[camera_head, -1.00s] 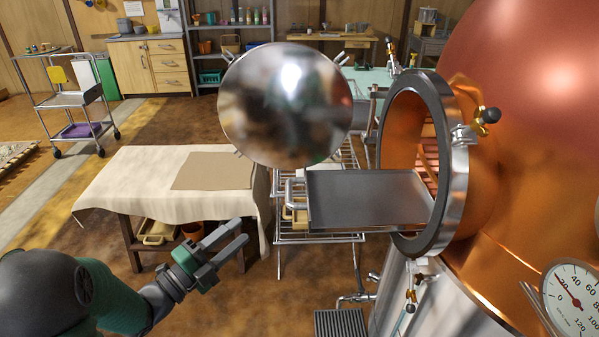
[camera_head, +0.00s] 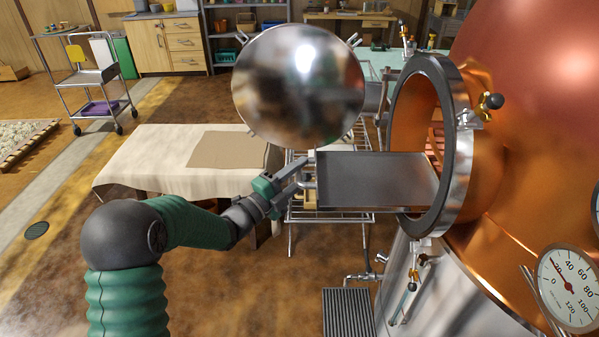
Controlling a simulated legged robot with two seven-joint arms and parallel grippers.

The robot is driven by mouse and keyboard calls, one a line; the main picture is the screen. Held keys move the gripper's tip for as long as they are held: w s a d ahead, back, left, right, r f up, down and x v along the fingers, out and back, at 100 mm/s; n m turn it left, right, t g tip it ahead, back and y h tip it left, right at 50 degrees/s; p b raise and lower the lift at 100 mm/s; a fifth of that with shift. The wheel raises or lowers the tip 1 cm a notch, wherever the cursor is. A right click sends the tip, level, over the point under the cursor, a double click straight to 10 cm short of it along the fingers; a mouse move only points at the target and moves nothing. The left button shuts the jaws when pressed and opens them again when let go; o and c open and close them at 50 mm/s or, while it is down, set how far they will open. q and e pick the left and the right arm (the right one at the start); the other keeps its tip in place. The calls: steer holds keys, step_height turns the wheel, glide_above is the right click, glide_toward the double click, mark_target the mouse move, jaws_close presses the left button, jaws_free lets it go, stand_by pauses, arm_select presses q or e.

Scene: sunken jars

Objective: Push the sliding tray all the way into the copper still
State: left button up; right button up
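The sliding tray (camera_head: 375,180) is a flat grey metal tray. Its right end is inside the round opening of the copper still (camera_head: 487,215), and most of its length sticks out to the left. A bar handle (camera_head: 308,183) is on its left end. My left gripper (camera_head: 303,173) is at this handle, pointing right, with its two fingers apart. I cannot tell if they touch the handle. My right gripper is not in view.
A round polished door (camera_head: 298,85) hangs open behind the tray, close above my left gripper. A wire rack (camera_head: 330,217) stands under the tray. A cloth-covered table (camera_head: 150,165) is at the left. A pressure gauge (camera_head: 568,288) is at the lower right.

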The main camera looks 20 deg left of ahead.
arm_select(q)
steer(key=shift+a, duration=0.25)
jaws_close()
steer(key=shift+s, duration=0.1)
steer(key=shift+d+f, duration=0.1)
steer(key=shift+f, duration=0.1)
stand_by(0.8)
